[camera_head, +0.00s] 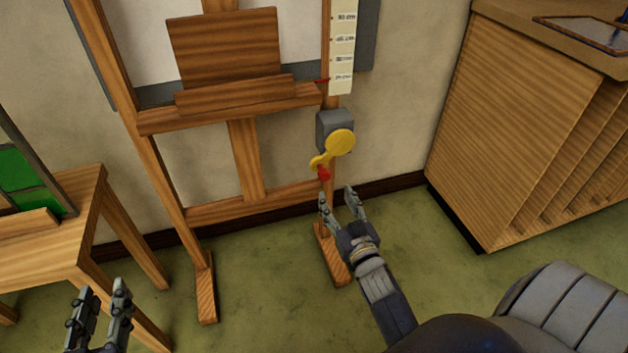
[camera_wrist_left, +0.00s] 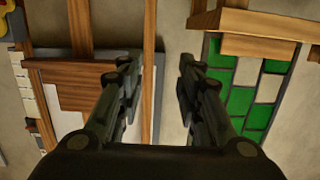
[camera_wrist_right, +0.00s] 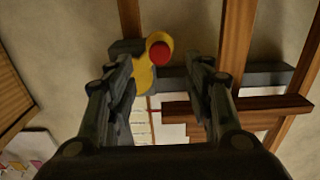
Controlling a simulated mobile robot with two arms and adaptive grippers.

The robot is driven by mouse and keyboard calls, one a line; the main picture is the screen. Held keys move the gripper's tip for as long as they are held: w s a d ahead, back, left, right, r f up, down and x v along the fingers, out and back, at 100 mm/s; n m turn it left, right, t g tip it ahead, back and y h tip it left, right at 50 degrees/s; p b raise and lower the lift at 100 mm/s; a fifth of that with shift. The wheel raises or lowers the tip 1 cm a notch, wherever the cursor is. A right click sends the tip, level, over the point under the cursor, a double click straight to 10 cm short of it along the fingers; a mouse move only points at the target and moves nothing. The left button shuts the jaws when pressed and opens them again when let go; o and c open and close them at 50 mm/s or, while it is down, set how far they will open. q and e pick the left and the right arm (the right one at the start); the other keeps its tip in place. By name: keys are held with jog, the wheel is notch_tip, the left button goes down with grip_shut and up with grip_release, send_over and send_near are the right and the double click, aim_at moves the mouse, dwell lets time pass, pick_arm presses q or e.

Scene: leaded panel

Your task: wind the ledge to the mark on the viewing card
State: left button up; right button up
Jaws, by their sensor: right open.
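The wooden easel's ledge (camera_head: 230,108) carries a wooden board (camera_head: 225,48). A red pointer (camera_head: 322,82) at its right end is beside the lowest label of a white strip scale (camera_head: 342,50); the labels are too small to read surely. Below is a grey box (camera_head: 334,124) with a yellow crank (camera_head: 340,142), its red knob (camera_head: 323,174) hanging low. My right gripper (camera_head: 338,193) is open and empty just below the knob; the knob also shows beyond its fingertips in the right wrist view (camera_wrist_right: 160,53). My left gripper (camera_head: 101,287) is open and empty at lower left. I cannot identify the viewing card.
A wooden table (camera_head: 85,190) at left holds a leaded panel with green panes (camera_head: 18,168). A wooden cabinet (camera_head: 530,120) stands at right with a flat framed tray (camera_head: 590,33) on top. Green floor (camera_head: 430,240) is clear between easel and cabinet.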

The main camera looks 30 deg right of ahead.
aim_at(326, 179)
jog(key=b+x, duration=0.1)
jog(key=x, duration=0.4)
jog(key=shift+w+f, duration=0.1)
jog(key=b+x, duration=0.1)
jog(key=x, duration=0.3)
jog(key=shift+w, duration=0.2)
jog(key=shift+w+d, duration=0.1)
jog(key=shift+w, duration=0.15)
pick_arm(q)
notch_tip(326, 179, up, 12)
jog(key=s+d+t+h, duration=0.1)
jog(key=t+h, duration=0.1)
jog(key=t, duration=0.4)
jog(key=shift+d+t, duration=0.2)
jog(key=shift+t, duration=0.2)
jog(key=shift+s+f, duration=0.1)
pick_arm(e)
grip_shut()
